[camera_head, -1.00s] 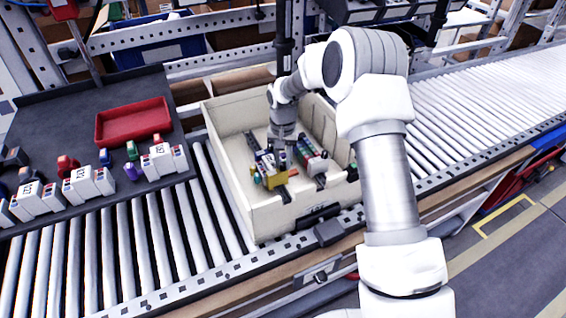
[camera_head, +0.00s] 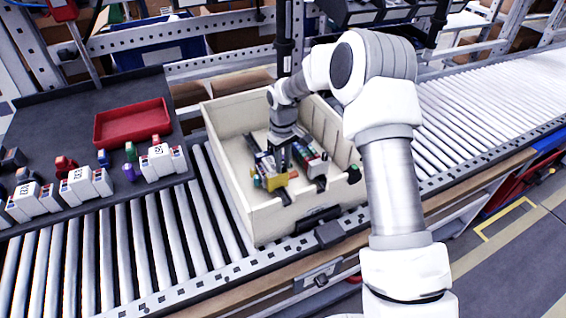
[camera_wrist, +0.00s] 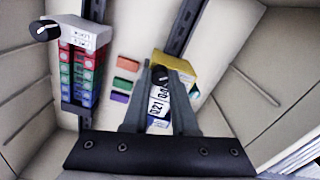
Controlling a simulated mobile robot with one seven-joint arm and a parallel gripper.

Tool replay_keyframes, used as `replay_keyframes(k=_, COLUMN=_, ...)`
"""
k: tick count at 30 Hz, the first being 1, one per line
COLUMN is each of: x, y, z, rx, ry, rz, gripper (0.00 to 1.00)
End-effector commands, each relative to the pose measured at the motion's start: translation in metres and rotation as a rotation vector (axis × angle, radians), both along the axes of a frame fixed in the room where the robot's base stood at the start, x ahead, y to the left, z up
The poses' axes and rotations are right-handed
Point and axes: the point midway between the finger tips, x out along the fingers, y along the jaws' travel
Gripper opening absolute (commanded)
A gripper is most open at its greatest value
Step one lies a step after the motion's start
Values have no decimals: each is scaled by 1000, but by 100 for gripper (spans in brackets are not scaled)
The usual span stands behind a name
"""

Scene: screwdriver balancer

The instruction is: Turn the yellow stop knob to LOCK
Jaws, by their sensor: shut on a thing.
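A yellow stop (camera_wrist: 183,66) lies inside the cream bin, partly behind my gripper; it also shows in the head view (camera_head: 270,182). A small black knob (camera_wrist: 160,74) with a pale mark sits against the yellow stop. My gripper (camera_wrist: 162,80) points down into the bin, its dark fingers shut on the black knob from both sides; it also shows in the head view (camera_head: 284,164). A white block labelled Q21 (camera_wrist: 159,103) shows between the fingers.
The cream bin (camera_head: 225,128) has high walls around my gripper. Left in the wrist view, a stack of coloured modules (camera_wrist: 80,70) stands beside another black knob (camera_wrist: 43,30). Dark rails (camera_wrist: 185,22) run along the bin floor. A red tray (camera_head: 133,122) lies outside.

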Motion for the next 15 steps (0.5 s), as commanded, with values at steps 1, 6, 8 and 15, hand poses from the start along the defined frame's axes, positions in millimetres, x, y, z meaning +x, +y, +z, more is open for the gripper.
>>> replay_keyframes(k=1, x=1, y=0, z=1, rx=0, ry=-1, rz=24, gripper=0)
replay_keyframes(k=6, x=1, y=0, z=1, rx=0, ry=-1, rz=95, gripper=0)
replay_keyframes(k=8, x=1, y=0, z=1, rx=0, ry=-1, rz=111, gripper=0)
replay_keyframes(k=15, x=1, y=0, z=1, rx=0, ry=-1, rz=143, gripper=0)
